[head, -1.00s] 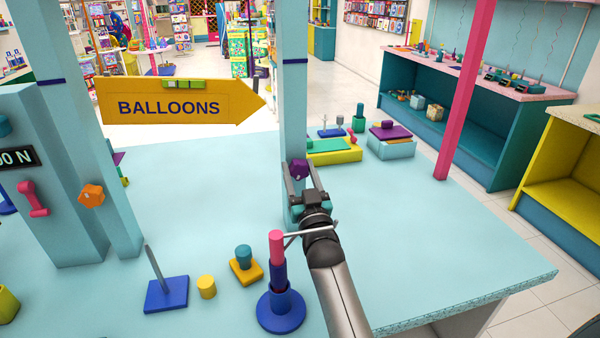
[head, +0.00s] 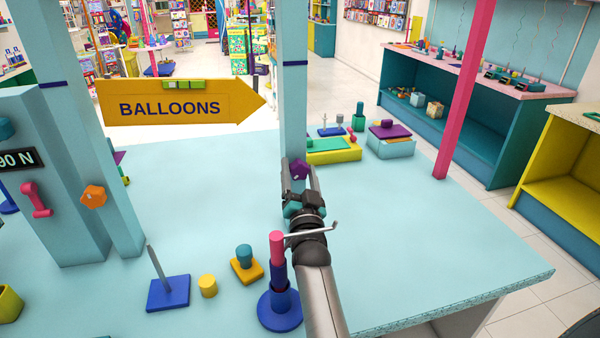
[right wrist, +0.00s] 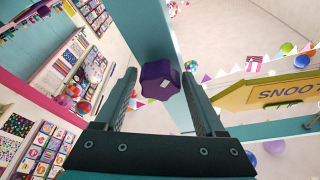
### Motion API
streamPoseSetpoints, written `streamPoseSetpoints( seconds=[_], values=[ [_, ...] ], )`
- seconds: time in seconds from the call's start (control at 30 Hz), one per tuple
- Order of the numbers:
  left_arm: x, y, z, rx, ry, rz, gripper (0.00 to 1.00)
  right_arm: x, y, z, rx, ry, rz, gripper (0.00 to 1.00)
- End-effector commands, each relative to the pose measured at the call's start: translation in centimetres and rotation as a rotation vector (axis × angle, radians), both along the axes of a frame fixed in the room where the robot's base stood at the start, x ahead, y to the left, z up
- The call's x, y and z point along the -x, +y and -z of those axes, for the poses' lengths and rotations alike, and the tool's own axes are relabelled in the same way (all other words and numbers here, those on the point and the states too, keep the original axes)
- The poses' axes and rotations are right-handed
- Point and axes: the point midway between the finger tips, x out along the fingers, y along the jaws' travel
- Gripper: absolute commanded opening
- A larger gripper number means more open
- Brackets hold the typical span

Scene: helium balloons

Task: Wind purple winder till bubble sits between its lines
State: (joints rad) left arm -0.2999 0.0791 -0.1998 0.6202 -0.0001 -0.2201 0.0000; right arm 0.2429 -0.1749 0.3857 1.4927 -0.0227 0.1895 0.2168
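The purple winder (head: 299,170) is a lobed knob on the light-blue post in the middle of the head view. My right gripper (head: 300,173) reaches up to it from below, with a finger on each side. In the right wrist view the winder (right wrist: 160,82) fills the gap between the fingertips, and a small pale mark shows on its face. The yellow BALLOONS arrow sign (head: 240,106) hangs left of this post. A green level (head: 183,85) sits on its top edge; its bubble and lines are too small to make out. My left gripper is out of view.
An orange knob (head: 93,197) is on the left post, beside a display (head: 18,160) whose visible part reads "90 N". A blue stand with a pink top (head: 277,250) is close to my right forearm. Several small pieces stand at the front; the middle of the counter is clear.

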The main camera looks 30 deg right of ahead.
Motion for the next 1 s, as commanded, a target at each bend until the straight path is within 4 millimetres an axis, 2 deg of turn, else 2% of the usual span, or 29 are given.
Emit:
streamPoseSetpoints(
  seconds=[0.03,0.1,0.33,0.6,0.87,0.97,1.0],
  values=[
    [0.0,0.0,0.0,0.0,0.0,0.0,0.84,0.0,0.0,0.0,0.001,0.0,0.0,0.78],
    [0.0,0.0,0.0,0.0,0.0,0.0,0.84,0.0,0.0,0.0,0.002,-0.001,0.0,0.84],
    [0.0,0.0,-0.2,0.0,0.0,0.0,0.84,0.1,0.0,-0.1,0.002,0.0,0.0,0.84],
    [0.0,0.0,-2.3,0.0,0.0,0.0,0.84,2.8,0.8,-0.3,0.002,0.0,0.0,0.84],
    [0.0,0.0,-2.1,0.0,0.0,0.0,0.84,2.9,0.8,-0.1,0.009,0.0,0.0,0.84],
    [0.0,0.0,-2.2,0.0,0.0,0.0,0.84,2.9,0.7,-0.1,0.13,0.036,-0.001,0.84],
    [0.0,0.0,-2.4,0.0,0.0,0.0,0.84,3.0,0.6,-0.1,0.228,0.063,-0.001,0.84]
  ],
)
